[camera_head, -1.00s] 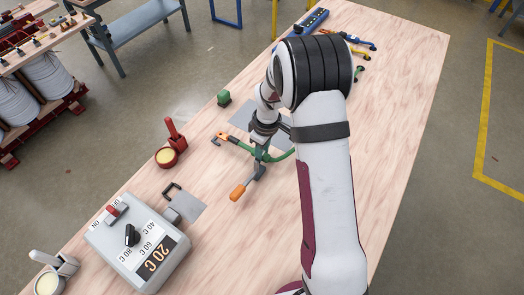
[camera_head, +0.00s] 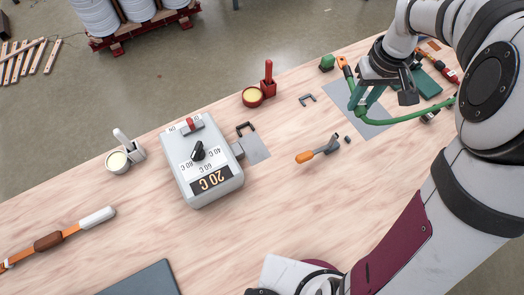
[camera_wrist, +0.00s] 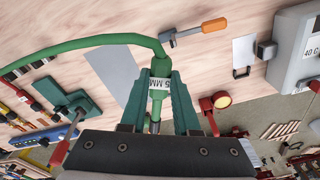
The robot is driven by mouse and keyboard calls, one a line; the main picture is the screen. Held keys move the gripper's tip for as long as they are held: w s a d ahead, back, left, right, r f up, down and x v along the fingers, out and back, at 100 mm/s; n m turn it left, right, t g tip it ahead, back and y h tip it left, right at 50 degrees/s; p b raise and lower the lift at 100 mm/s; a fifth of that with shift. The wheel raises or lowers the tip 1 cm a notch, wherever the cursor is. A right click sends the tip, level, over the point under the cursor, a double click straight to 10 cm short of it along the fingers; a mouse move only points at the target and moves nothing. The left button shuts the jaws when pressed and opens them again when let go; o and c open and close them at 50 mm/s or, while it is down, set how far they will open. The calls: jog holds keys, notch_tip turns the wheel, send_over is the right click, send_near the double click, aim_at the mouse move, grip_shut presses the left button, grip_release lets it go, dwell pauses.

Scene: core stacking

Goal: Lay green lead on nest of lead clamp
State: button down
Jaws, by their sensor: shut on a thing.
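My gripper (camera_head: 366,98) is shut on the green lead (camera_head: 385,122), above the grey plate. In the wrist view the lead (camera_wrist: 95,41) passes between the teal fingers (camera_wrist: 160,78), with a white "5 MM" label at the grip. One lead end with an orange tip (camera_head: 343,64) sticks out behind the fingers in the head view. The lead loops right towards the arm, where part is hidden. A dark green fixture with a red handle, seemingly the lead clamp (camera_head: 428,84), stands right of my gripper and also shows in the wrist view (camera_wrist: 68,110). Its nest cannot be made out.
The grey plate (camera_head: 340,93) lies under the gripper. A grey 20 C control box (camera_head: 208,165) stands left. The front middle of the table is clear.

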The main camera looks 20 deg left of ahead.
jog(key=s+r+m, duration=0.2)
jog(key=s+r, duration=0.3)
jog(key=r, duration=0.2)
jog(key=n, duration=0.7)
send_over(272, 174)
jog(key=d, duration=0.1)
notch_tip(272, 174, down, 21)
jog(key=shift+s+d+r, duration=0.1)
jog(key=shift+r, duration=0.1)
jog(key=f, duration=0.2)
jog(key=a+f, duration=0.1)
jog(key=f, duration=0.1)
jog(key=shift+f, duration=0.3)
jog(key=c, duration=0.6)
grip_release()
jog(key=shift+f, duration=0.1)
jog(key=shift+c, duration=0.2)
